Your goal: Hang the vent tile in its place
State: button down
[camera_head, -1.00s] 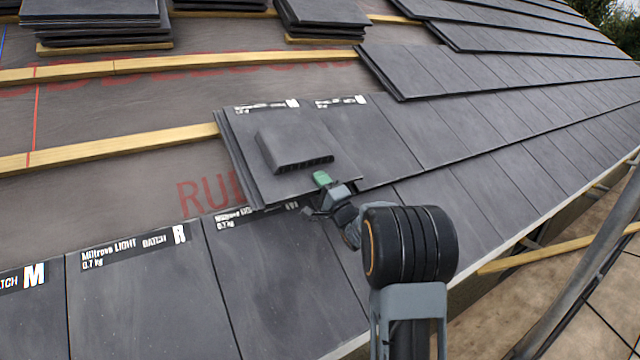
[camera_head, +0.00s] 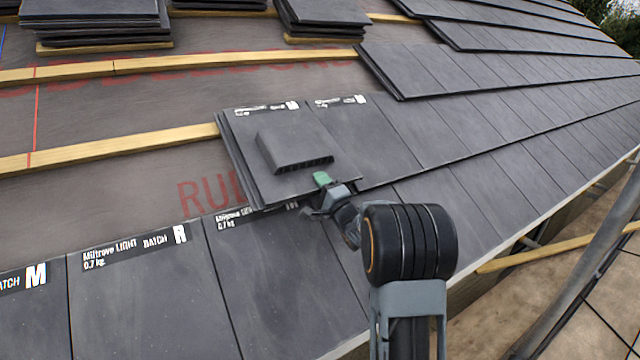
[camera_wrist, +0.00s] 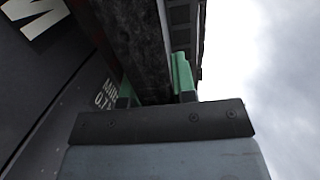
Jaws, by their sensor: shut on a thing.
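The vent tile (camera_head: 300,150), dark grey with a raised hooded vent, lies at the left end of the second row in the head view. Its upper edge is by the wooden batten, and its lower part overlaps the labelled tiles below. My gripper (camera_head: 322,182) is at its lower right edge, with a green finger pad on top. In the wrist view my gripper (camera_wrist: 155,95) is shut on the tile's edge (camera_wrist: 135,45), between green pads. Whether the tile's upper edge rests on the batten is hidden.
The batten (camera_head: 110,150) runs left from the vent tile over bare grey underlay. Labelled tiles (camera_head: 145,290) form the bottom row. Laid tiles (camera_head: 430,130) lie to the right. Tile stacks (camera_head: 95,20) stand higher up. A scaffold pole (camera_head: 590,260) is at the lower right.

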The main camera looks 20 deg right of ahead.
jog(key=shift+s+r, duration=0.1)
jog(key=shift+s, duration=0.05)
dwell(0.3)
jog(key=c, duration=0.8)
grip_release()
jog(key=shift+c, duration=0.2)
jog(key=shift+f, duration=0.3)
jog(key=b+v, duration=0.2)
jog(key=v, duration=0.5)
jog(key=shift+s, duration=0.25)
jog(key=shift+d+r, duration=0.1)
jog(key=shift+r, duration=0.1)
jog(key=shift+s+d+r+p, duration=0.1)
jog(key=shift+s+r+p, duration=0.3)
jog(key=shift+r+p, duration=0.25)
jog(key=shift+s+r+p, duration=0.45)
jog(key=shift+r+p, duration=0.05)
jog(key=shift+r, duration=0.2)
jog(key=shift+s+d+r+p, duration=0.1)
jog(key=shift+s+r+p, duration=0.3)
jog(key=shift+r+p, duration=0.25)
